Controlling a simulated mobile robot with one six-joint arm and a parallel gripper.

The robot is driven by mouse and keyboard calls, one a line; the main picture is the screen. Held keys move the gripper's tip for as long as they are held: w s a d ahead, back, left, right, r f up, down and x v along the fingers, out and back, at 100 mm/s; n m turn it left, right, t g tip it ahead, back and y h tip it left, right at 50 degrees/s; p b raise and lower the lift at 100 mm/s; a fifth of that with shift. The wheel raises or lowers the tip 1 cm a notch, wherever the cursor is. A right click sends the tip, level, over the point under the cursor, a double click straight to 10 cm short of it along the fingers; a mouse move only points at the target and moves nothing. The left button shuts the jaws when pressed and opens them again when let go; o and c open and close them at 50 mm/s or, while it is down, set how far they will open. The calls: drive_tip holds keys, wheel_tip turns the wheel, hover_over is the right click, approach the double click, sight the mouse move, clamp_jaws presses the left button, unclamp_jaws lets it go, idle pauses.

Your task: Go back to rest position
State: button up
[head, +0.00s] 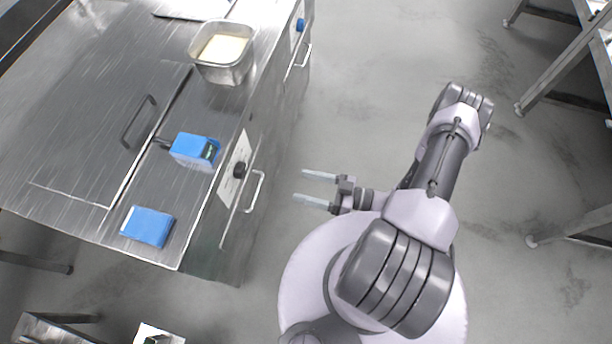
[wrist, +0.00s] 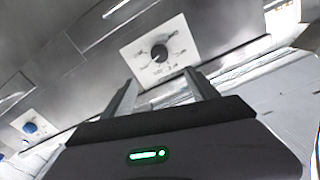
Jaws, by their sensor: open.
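My gripper (head: 318,187) is open and empty in the head view. Its two fingers point left toward the front of the steel counter, with a gap of bare floor between. In the wrist view the gripper (wrist: 165,92) shows two parted fingers, with the counter front and a black knob (wrist: 160,53) on a white dial plate beyond them. Nothing is between the fingers.
The steel counter (head: 75,100) fills the left. On it are a steel container of pale rice (head: 222,72), a blue device (head: 195,150) and a blue box (head: 147,227). Handles (head: 257,190) jut from its front. Grey floor (head: 390,60) is clear; table legs stand at right.

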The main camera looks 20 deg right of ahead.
wheel_tip(320, 180, up, 12)
drive_tip(key=w+n+g, duration=0.2)
drive_tip(key=n+g, duration=0.6)
drive_tip(key=n, duration=1)
drive_tip(key=s+a+r+m+t+h, duration=0.1)
drive_tip(key=s+r+m+h, duration=0.2)
drive_tip(key=r+m, duration=0.5)
drive_tip(key=s+a+r+m+t+h, duration=0.1)
drive_tip(key=s+a+r+m+h, duration=0.1)
drive_tip(key=r+m+h, duration=0.3)
drive_tip(key=s+a+r+m+h, duration=0.2)
drive_tip(key=s+r+m+h, duration=0.1)
drive_tip(key=r+m, duration=1)
drive_tip(key=m+h, duration=0.1)
drive_tip(key=m, duration=0.2)
drive_tip(key=shift+s+m+t, duration=0.3)
drive_tip(key=shift+t, duration=0.1)
drive_tip(key=shift+a, duration=0.1)
